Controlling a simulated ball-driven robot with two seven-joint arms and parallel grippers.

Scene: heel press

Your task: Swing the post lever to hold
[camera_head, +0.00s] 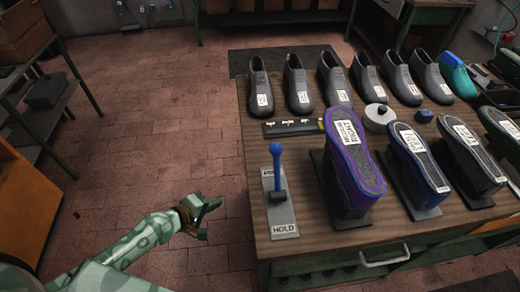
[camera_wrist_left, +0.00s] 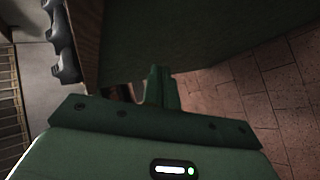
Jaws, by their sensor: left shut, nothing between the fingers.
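The post lever (camera_head: 277,170) has a blue knob and shaft and stands on a grey plate (camera_head: 281,212) at the bench's near left corner. The plate reads HOLD at its near end; the label at its far end is partly hidden. The lever stands roughly upright, its knob toward the far end of the plate. My left gripper (camera_head: 208,219) is left of the bench edge, apart from the lever, shut and empty. In the left wrist view its fingers (camera_wrist_left: 157,88) point at a dark green surface. My right gripper is not in view.
The wooden bench (camera_head: 305,178) carries upturned purple (camera_head: 352,165) and blue (camera_head: 418,165) soles on stands, right of the lever. Grey shoes (camera_head: 297,85) line the back. A drawer handle (camera_head: 385,256) juts from the front. The tiled floor (camera_head: 150,130) left of the bench is clear.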

